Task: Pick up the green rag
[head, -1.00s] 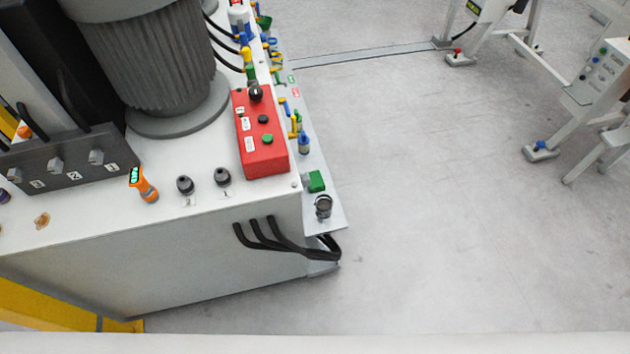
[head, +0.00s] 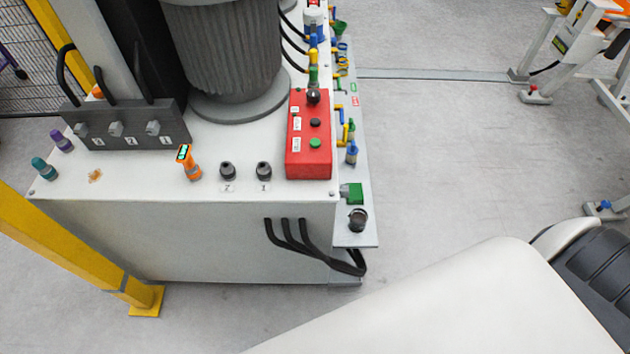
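I cannot make out a green rag for certain. A small green block-like item (head: 354,193) lies on the narrow side ledge of the white machine cabinet (head: 180,240), beside a dark round knob (head: 357,219). It is too small to tell whether it is cloth. Neither of my grippers shows in the head view. A large white part of my own body fills the lower right and hides the floor there.
A red control box (head: 309,140) and an orange handheld device (head: 189,163) sit on the cabinet top. A yellow post (head: 70,240) stands at the left. Black cables (head: 300,238) hang from the cabinet front. Open floor (head: 450,160) lies right of the cabinet.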

